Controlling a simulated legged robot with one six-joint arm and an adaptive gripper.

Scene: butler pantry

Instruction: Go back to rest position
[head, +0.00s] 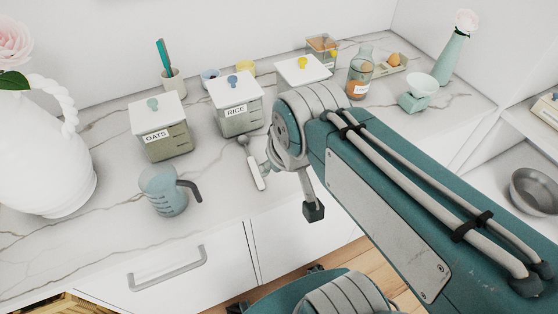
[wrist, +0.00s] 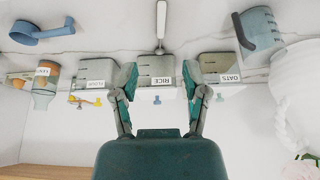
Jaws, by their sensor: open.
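My gripper (wrist: 158,82) shows in the wrist view, which is upside down. Its two teal and grey fingers are spread apart with nothing between them. The RICE canister (wrist: 155,91) appears beyond the gap, apart from the fingers as far as I can tell. In the head view my teal arm reaches in from the right over the counter's front edge. The gripper's fingers cannot be made out clearly there. A scoop with a white handle (head: 254,168) lies on the counter in front of the RICE canister (head: 236,105), left of my arm's end.
An OATS canister (head: 161,130), a blue measuring cup (head: 163,191) and a white vase (head: 38,160) stand on the left. A third canister (head: 303,70), a bottle (head: 361,75) and a green scale (head: 418,92) stand behind my arm. A blue scoop (wrist: 40,33) shows in the wrist view.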

